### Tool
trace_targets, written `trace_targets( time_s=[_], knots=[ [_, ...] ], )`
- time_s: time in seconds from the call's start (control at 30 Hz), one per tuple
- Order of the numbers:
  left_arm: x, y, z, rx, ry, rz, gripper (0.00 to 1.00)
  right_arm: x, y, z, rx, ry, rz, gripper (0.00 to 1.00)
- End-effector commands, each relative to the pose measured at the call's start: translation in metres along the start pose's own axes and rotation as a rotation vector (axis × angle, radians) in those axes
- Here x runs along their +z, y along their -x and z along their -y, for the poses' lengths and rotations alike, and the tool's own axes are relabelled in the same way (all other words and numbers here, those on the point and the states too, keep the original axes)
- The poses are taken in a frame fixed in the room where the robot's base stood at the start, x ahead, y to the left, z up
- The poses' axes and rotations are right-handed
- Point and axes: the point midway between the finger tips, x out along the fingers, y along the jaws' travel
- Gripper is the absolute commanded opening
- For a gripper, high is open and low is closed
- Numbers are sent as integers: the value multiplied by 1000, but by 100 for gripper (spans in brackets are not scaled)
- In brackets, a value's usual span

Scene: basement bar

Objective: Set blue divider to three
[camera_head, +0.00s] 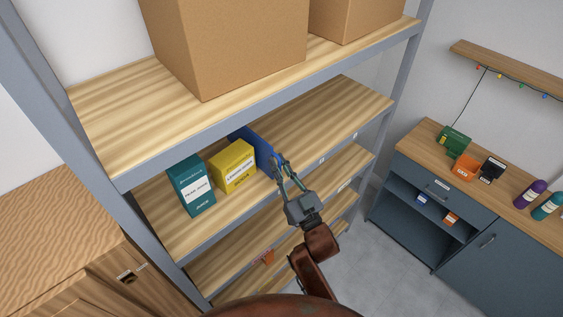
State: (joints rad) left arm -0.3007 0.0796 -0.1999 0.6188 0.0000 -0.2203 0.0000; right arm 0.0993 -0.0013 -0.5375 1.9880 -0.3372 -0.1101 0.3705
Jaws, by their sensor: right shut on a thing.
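The blue divider (264,152) stands upright on the second visible shelf board (323,118), just right of a yellow box (233,165). My right gripper (284,173) reaches in from the front and is shut on the divider's front edge. Small number labels (321,161) sit along the shelf's front edge to the right of the divider, too small to read. The divider's lower part is partly hidden by the yellow box and my gripper. My left gripper is not in view.
A teal box (190,185) stands left of the yellow box. The shelf right of the divider is clear. Large cardboard boxes (228,45) stand on the board above. A grey metal post (400,85) closes the right end. A dark cabinet (440,185) stands at right.

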Motion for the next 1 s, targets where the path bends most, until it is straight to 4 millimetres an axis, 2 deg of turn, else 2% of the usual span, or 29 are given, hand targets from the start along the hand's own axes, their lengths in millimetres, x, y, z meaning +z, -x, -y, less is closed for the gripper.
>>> trace_targets(
  time_s=[0.1, 0.13, 0.3, 0.67, 0.77, 1.0],
  knots=[
    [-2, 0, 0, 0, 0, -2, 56, 3, 1, 0, 1, 1, 6, 0],
    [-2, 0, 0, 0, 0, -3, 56, 4, 1, 0, 0, 1, 7, 13],
    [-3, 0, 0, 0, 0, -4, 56, 3, 0, 0, -1, 0, 5, 25],
    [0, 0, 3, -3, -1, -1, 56, 2, 5, 0, 0, -2, 3, 26],
    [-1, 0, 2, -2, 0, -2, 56, 3, 17, 0, 0, -2, 5, 26],
    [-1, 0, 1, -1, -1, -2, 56, 3, 67, 0, 0, -2, 6, 26]
  ],
)
